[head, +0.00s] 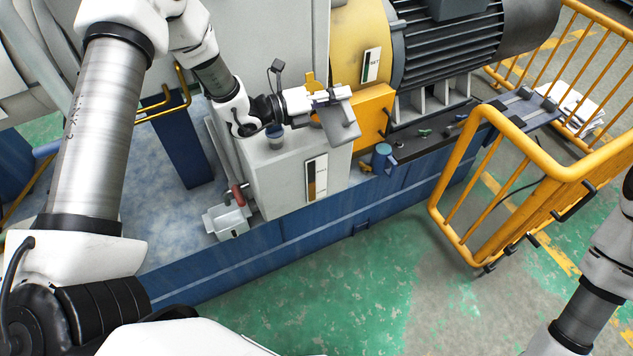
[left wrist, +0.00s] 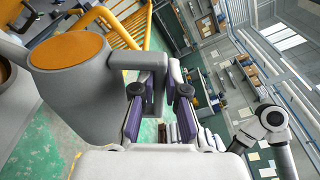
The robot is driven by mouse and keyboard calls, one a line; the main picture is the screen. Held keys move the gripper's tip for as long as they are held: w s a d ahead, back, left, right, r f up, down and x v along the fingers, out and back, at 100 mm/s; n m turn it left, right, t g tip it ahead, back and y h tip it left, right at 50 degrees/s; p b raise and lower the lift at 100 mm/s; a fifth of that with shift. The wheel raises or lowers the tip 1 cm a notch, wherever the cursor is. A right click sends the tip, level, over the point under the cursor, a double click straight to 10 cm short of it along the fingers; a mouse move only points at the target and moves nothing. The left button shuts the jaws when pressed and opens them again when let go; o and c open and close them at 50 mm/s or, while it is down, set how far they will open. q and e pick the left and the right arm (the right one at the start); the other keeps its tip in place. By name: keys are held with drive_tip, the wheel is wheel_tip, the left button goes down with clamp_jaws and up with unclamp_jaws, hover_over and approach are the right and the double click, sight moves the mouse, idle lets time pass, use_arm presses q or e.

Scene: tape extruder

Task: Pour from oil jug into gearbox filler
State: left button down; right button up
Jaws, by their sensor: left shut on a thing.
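The grey oil jug (head: 342,126) hangs tilted from my left gripper (head: 322,95), above the top of the pale grey gearbox housing (head: 285,178). In the left wrist view the jug (left wrist: 80,105) shows an orange round surface within its rim, and its side handle lies between the fingers of my left gripper (left wrist: 160,100). The gripper is shut on that handle. The jug partly hides this area, and I see no oil stream. My right gripper is out of view.
A sight gauge (head: 316,178) is on the housing's front. A yellow-orange guard (head: 373,112) and a large dark motor (head: 455,45) stand to the right. A small blue cup-like part (head: 381,157) sits on the blue base. Yellow railing (head: 530,160) stands at right; green floor (head: 340,290) is clear.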

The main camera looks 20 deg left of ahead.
use_arm(q)
drive_tip(key=shift+r, duration=0.15)
drive_tip(key=shift+w+a+r+n, duration=0.3)
drive_tip(key=shift+a+r+n, duration=0.1)
drive_tip(key=shift+a+n, duration=0.1)
idle(2.1)
drive_tip(key=shift+w+a+r+n, duration=0.35)
drive_tip(key=shift+r+n, duration=0.1)
drive_tip(key=shift+n, duration=0.05)
drive_tip(key=shift+f, duration=0.1)
idle(1.6)
drive_tip(key=d+m+b, duration=0.1)
drive_tip(key=s+d+f+m+b, duration=0.1)
drive_tip(key=b, duration=0.1)
drive_tip(key=shift+s+f, duration=0.25)
drive_tip(key=shift+f, duration=0.05)
drive_tip(key=shift+s+d+m+b, duration=0.1)
drive_tip(key=shift+d+m+b, duration=0.05)
drive_tip(key=shift+m+b, duration=0.2)
drive_tip(key=shift+r, duration=0.15)
